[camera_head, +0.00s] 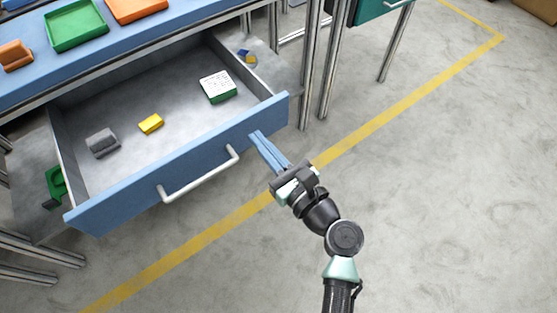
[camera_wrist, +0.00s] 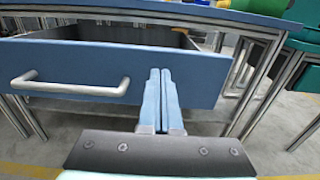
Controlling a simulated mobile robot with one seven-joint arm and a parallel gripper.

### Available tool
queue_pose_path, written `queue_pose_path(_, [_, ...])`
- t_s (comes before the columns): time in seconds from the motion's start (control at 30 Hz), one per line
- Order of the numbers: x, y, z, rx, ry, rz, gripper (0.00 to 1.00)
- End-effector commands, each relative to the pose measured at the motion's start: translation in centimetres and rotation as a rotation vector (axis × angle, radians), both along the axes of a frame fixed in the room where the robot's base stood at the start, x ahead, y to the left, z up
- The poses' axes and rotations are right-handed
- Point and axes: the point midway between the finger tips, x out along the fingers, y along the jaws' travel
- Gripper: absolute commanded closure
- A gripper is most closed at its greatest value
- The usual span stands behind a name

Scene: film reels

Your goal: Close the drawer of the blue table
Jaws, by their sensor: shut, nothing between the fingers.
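The blue table (camera_head: 190,22) stands at the upper left in the head view. Its drawer is pulled well out, with a blue front panel (camera_head: 110,212) and a white bar handle (camera_head: 203,177). In the wrist view the drawer front (camera_wrist: 200,82) and its handle (camera_wrist: 70,88) fill the left and middle. My gripper (camera_head: 256,138) has its long blue fingers shut and empty. The tips are at the right part of the drawer front, right of the handle. The fingers also show in the wrist view (camera_wrist: 160,80). I cannot tell whether the tips touch the panel.
In the drawer lie a grey block (camera_head: 102,142), a yellow block (camera_head: 151,124) and a green-and-white box (camera_head: 218,88). A green tray (camera_head: 75,25) and an orange tray (camera_head: 135,8) are on the tabletop. Metal legs (camera_head: 314,70) stand right of the drawer. The floor at right is clear.

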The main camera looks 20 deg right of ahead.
Motion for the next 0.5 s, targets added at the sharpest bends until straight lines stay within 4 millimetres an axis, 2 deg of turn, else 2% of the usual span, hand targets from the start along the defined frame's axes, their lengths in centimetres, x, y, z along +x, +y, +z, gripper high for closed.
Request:
queue_pose_path(0.2, [1.7,0.5,0.0,0.0,0.0,0.0,1.0])
queue_pose_path(0.5, [1.8,0.6,0.0,0.0,0.001,-0.001,1.0])
